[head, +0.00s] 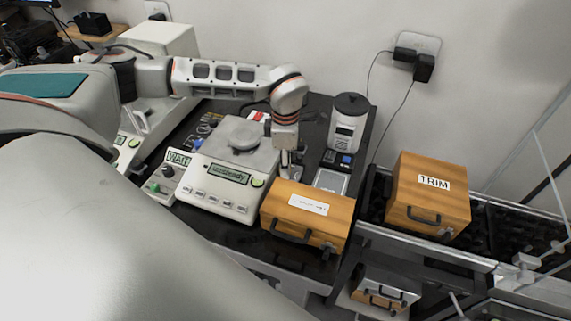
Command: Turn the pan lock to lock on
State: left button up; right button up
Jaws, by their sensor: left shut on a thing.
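A white balance (205,187) stands on the black table, with a round grey pan (245,136) on top and a lit green display (229,174). The display text seems to read "unsteady". My left gripper (289,170) points down at the balance's right side, behind a wooden box. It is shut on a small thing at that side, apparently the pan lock. The fingertips and the lock are too small and partly hidden, so I cannot tell the lock's position. My right gripper is not in view.
A wooden drawer box (342,213) stands close in front of the gripper. A wooden box marked TRIM (432,205) is on the right. A grey-white device with a dark top (347,127) stands behind the gripper. A small box marked WAIT (178,158) is left of the balance.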

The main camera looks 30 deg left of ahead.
pick_arm(q)
jog(key=o, duration=0.8)
jog(key=shift+o, duration=0.2)
jog(key=shift+r, duration=0.1)
notch_tip(320, 180, up, 12)
